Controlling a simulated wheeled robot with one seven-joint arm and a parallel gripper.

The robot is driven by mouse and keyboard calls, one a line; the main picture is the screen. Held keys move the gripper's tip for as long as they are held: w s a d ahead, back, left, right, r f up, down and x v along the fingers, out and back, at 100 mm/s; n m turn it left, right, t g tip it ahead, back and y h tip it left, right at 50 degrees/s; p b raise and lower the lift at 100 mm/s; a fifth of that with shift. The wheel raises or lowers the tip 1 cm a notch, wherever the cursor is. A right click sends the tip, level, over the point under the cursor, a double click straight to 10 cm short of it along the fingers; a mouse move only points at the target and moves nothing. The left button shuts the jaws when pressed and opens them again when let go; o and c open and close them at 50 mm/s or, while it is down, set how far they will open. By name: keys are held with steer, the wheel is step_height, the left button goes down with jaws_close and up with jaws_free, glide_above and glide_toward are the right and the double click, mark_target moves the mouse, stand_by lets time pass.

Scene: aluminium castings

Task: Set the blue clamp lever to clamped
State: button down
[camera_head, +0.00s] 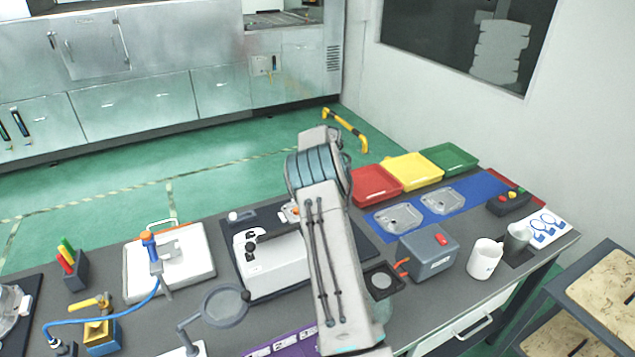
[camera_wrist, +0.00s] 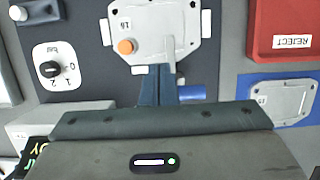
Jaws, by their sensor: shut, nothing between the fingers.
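The blue clamp lever (camera_wrist: 192,92) shows in the wrist view as a short blue bar, just right of my gripper's fingers. Part of it is hidden behind the fingers and the gripper body, so I cannot tell its full angle or whether they touch. My gripper (camera_wrist: 157,72) is shut and empty, its fingertips at the lower edge of a pale metal casting (camera_wrist: 178,28) marked 16. An orange knob (camera_wrist: 125,47) sits on the casting's left side. In the head view my arm hides the lever and my gripper.
A dial (camera_wrist: 49,69) marked 0, 1, 2 is left of the casting. The red REJECT tray (camera_head: 376,185) and blue mat (camera_head: 482,187) with castings lie to the right. A grey box with a red button (camera_head: 430,256) stands near my arm. A magnifier (camera_head: 226,304) stands at the front.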

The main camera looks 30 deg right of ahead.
steer(key=b+v, duration=0.3)
steer(key=v, duration=1)
steer(key=shift+s+r, duration=0.3)
steer(key=shift+r, duration=0.05)
steer(key=s+a+r+n+y+b, duration=0.1)
steer(key=s+a+r+n, duration=0.3)
steer(key=s+a+n, duration=0.5)
steer(key=s+a+r+n+b, duration=0.1)
steer(key=s+a+r+n, duration=0.3)
steer(key=s+a+n, duration=0.45)
steer(key=s+a+f+n, duration=0.2)
steer(key=s+n, duration=0.4)
steer(key=s, duration=0.2)
steer(key=s+a+f+n+b, duration=0.1)
steer(key=s+a+f+n, duration=0.2)
steer(key=s+n, duration=0.3)
steer(key=s+a+f+n+h, duration=0.1)
steer(key=s+a+f+n, duration=0.2)
steer(key=s+n, duration=0.3)
steer(key=s, duration=0.3)
steer(key=shift+s+a, duration=0.15)
steer(key=shift+s, duration=0.2)
